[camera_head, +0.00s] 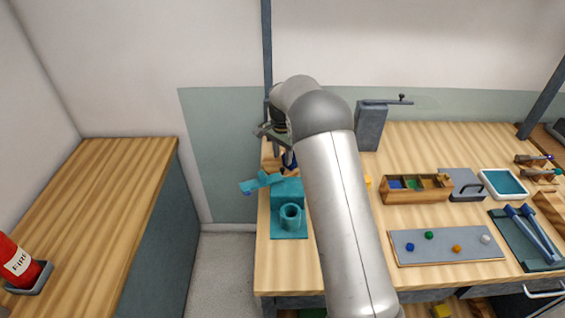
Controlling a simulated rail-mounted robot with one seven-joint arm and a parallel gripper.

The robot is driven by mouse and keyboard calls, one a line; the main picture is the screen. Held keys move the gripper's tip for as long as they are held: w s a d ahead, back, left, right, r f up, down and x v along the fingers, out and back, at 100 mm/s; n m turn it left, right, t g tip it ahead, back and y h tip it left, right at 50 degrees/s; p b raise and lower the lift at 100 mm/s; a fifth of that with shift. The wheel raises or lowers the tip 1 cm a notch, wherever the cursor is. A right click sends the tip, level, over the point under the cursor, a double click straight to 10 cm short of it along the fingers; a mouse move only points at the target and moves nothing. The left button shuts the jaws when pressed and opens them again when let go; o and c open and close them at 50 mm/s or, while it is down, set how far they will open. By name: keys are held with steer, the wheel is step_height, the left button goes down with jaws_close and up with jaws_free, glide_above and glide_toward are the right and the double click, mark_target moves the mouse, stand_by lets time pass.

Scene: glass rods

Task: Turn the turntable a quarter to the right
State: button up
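I cannot make out a turntable for certain; it may be hidden behind my arm. My gripper (282,155) points down over the back left of the wooden table (278,262). It is small and partly covered by my arm, so I cannot tell whether it is open or shut. A dark blue thing (290,160) shows just below or beside the gripper; I cannot tell if they touch. A teal fixture (287,192) with an upright hollow cylinder (290,216) and a slanted teal piece (262,181) stands in front of the gripper.
A grey block with a lever (370,128) stands at the back. To the right are a wooden compartment box (416,196), a grey board with small coloured balls (440,257), a blue tray (505,184) and a dark tray with blue tools (520,240).

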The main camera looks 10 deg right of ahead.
mark_target(282, 169)
steer(key=shift+f+p, duration=0.35)
steer(key=shift+f, duration=1.9)
steer(key=shift+c, duration=0.4)
jaws_close()
